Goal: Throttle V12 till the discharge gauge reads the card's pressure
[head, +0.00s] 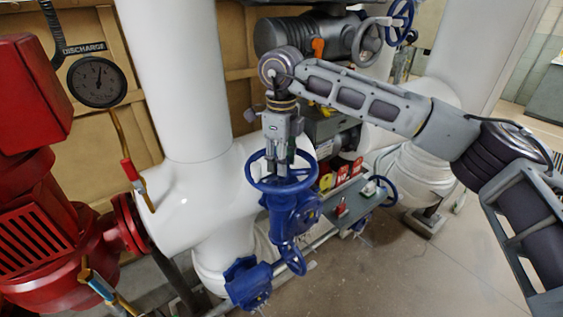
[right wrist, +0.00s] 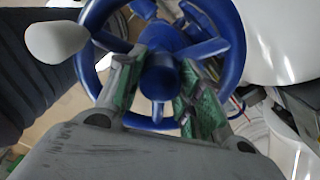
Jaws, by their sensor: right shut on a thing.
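The discharge gauge (head: 97,82) hangs at the upper left under a DISCHARGE label. Its needle points nearly straight up, but its numbers are too small to read. In the right wrist view, the green-padded fingers (right wrist: 160,85) sit on either side of the handwheel's hub (right wrist: 160,75). No pressure card can be made out. My left gripper is out of view.
A red pump (head: 60,240) fills the left side. Right of the valve, a grey shelf (head: 355,207) holds red and yellow items. Open floor (head: 400,285) lies at the lower right.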

